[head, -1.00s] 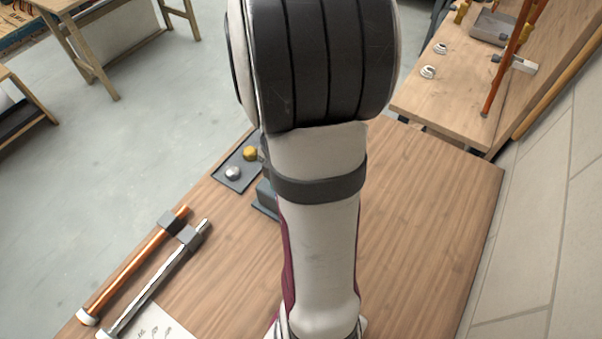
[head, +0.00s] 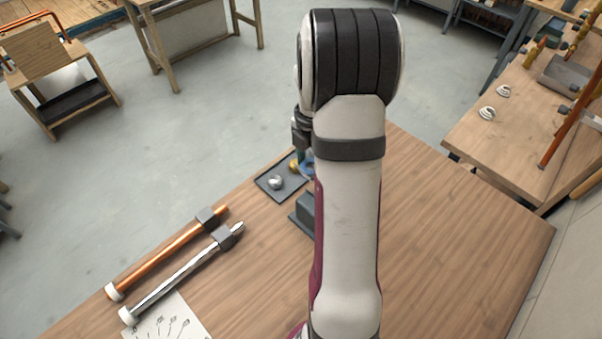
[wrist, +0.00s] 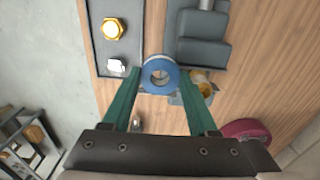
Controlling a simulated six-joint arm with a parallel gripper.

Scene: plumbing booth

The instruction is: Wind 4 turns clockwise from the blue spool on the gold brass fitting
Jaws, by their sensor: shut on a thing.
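The blue spool (wrist: 150,84), a ring with a pale core and an open centre, is between the green fingertips of my gripper (wrist: 160,75) in the wrist view. My gripper is shut on it. In the head view a bit of the spool (head: 308,170) shows beside my arm, which hides most of the gripper. The gold brass fitting (wrist: 113,28) is on a dark tray (wrist: 98,48), ahead and left of the spool in the wrist view. It also shows in the head view (head: 293,167), partly covered. A silver fitting (wrist: 117,65) is on the same tray, nearer the left fingertip.
A dark grey block (wrist: 200,50) stands right of the tray. Another brass-coloured piece (wrist: 203,88) shows behind the right finger. A copper pipe (head: 165,255) and a chrome pipe (head: 180,280) lie left on the bench, near a printed sheet (head: 168,325). The bench's right side is clear.

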